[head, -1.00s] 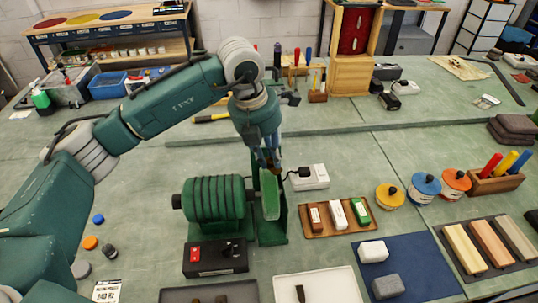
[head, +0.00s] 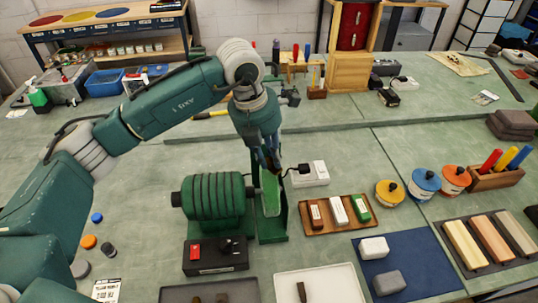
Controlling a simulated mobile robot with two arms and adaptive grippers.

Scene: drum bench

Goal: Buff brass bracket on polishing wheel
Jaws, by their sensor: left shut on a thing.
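The green bench polisher has a ribbed motor (head: 213,197) and an upright wheel (head: 270,195) in a green guard at its right end. A dark control box (head: 216,255) with a red switch sits in front of it. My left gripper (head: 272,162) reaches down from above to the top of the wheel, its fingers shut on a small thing. That thing, taken as the brass bracket, is mostly hidden by the fingers and too small to make out. I cannot tell whether it touches the wheel. My right gripper is not in view.
A wooden tray (head: 308,229) of polishing bars and a white power block (head: 312,174) stand right of the wheel. A dark tray (head: 240,290) and a white tray (head: 340,283) are in front. Tins, including a blue one (head: 422,186), stand further right.

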